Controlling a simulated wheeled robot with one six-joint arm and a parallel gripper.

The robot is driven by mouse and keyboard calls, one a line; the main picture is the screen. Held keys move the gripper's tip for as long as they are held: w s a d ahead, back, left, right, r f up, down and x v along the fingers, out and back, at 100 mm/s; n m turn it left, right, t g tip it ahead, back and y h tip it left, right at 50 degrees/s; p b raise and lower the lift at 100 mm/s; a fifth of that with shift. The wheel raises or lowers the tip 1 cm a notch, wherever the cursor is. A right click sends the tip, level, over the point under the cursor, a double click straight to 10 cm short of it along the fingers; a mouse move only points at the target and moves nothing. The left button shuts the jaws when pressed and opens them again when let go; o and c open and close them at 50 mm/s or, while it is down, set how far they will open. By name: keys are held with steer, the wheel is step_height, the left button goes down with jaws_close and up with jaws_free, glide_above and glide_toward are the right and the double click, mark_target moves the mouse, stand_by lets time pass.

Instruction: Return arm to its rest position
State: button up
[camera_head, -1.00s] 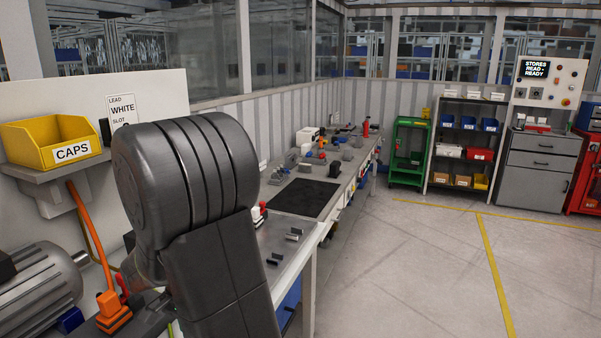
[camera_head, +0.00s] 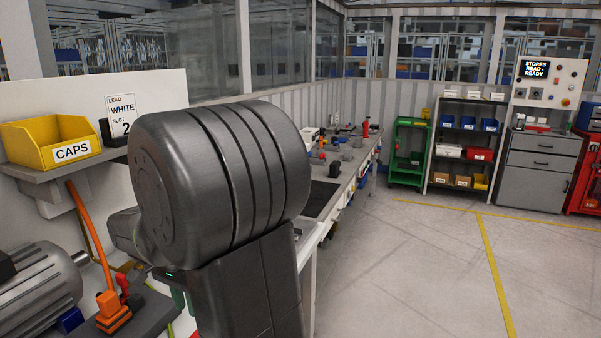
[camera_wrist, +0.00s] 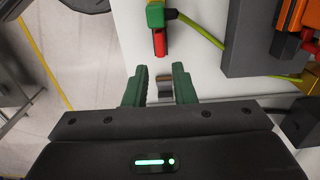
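My arm rises in the middle of the head view and hides part of the bench behind it. In the wrist view, my gripper (camera_wrist: 160,84) shows two green fingers standing apart. A small grey piece (camera_wrist: 164,90) appears between them, with a gap on its left side; the fingers do not look closed on it. In the head view the gripper is mostly hidden behind my arm, with only a bit of green showing low down.
A green lead end with a red tip (camera_wrist: 158,38) lies ahead of the fingers, beside a grey block (camera_wrist: 258,45). A yellow CAPS bin (camera_head: 50,143), an orange plug (camera_head: 112,310) and a motor (camera_head: 40,290) are on the left. Open floor (camera_head: 400,270) lies to the right.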

step_height(320, 180, up, 4)
steer(key=r, duration=0.1)
step_height(320, 180, down, 14)
steer(key=shift+f, duration=0.15)
steer(key=shift+n, duration=1.2)
steer(key=shift+n+p, duration=0.3)
steer(key=shift+n, duration=1.6)
